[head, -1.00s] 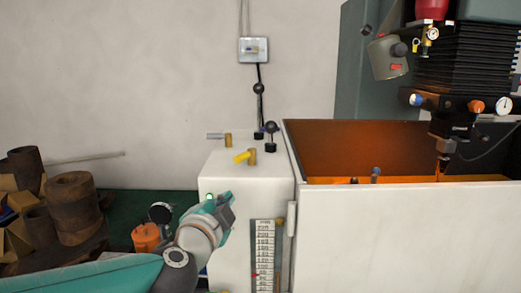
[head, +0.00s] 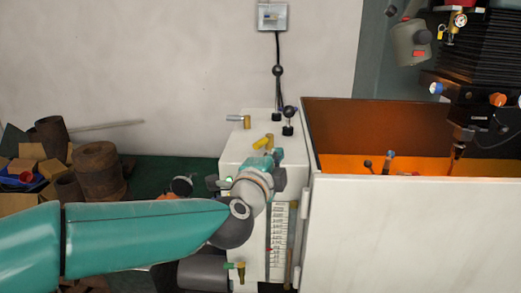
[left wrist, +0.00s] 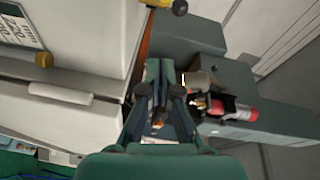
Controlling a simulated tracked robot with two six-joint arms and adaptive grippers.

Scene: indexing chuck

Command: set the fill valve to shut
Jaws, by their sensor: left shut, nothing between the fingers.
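A valve with a yellow lever (head: 263,143) on a brass body stands on top of the white cabinet (head: 235,152). Behind it is a second brass valve with a grey lever (head: 238,119). I cannot tell which is the fill valve. My left gripper (head: 272,162) is just in front of and below the yellow lever; its wrist hides part of the cabinet. In the left wrist view its fingers (left wrist: 160,118) are together and hold nothing. My right gripper is not in view.
A scale strip (head: 280,235) is on the cabinet front. Black-knobbed levers (head: 288,120) stand at its back. The machine's open enclosure (head: 420,215) is on the right. Rusty cylinders (head: 98,172) and cardboard boxes (head: 30,160) lie at left.

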